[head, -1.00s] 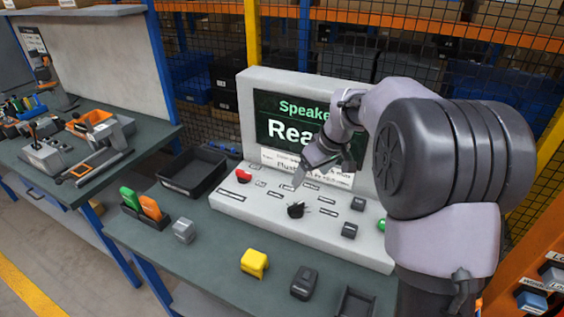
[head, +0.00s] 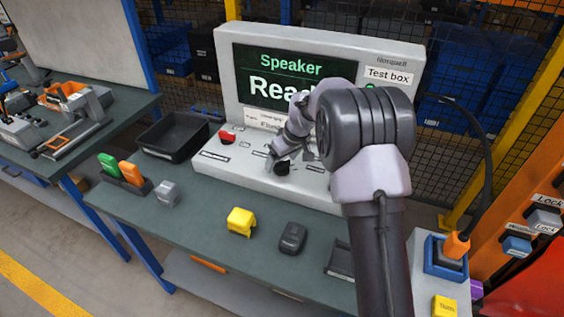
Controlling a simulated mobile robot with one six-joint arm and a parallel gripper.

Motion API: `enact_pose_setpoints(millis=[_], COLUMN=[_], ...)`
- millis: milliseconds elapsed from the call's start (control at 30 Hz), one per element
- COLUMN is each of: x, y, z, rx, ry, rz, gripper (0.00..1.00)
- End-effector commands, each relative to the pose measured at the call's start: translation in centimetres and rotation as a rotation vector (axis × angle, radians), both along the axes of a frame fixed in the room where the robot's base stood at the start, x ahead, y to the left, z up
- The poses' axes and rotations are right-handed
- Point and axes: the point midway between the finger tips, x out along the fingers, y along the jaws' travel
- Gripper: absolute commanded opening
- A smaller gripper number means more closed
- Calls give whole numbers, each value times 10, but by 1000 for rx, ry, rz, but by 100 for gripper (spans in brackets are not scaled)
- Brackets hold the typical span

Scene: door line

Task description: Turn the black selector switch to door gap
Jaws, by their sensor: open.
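The black selector switch (head: 282,168) is a dark round knob on the sloped pale panel of the test box (head: 320,45). My gripper (head: 277,160) is open, right at the knob and seen from behind and above. The fingers overlap the knob in the picture, and I cannot tell whether they touch it. The labels around the knob are too small to read, and my arm hides the panel's right part. The screen (head: 270,75) reads "Speaker" and part of a word starting "Rea".
A red button (head: 227,137) is at the panel's left. A black tray (head: 172,137) stands left of the box. A yellow block (head: 241,221), a dark grey device (head: 292,238) and a grey cube (head: 166,193) lie on the bench in front. An orange plug (head: 457,245) is at right.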

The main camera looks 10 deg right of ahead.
Motion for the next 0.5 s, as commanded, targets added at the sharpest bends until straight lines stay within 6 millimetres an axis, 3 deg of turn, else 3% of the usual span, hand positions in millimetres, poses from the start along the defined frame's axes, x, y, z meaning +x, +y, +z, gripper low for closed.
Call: enact_pose_setpoints(millis=[200,500], x=[0,0], y=[0,0], z=[0,0], rx=[0,0], ry=[0,0], rz=[0,0], gripper=[78,19])
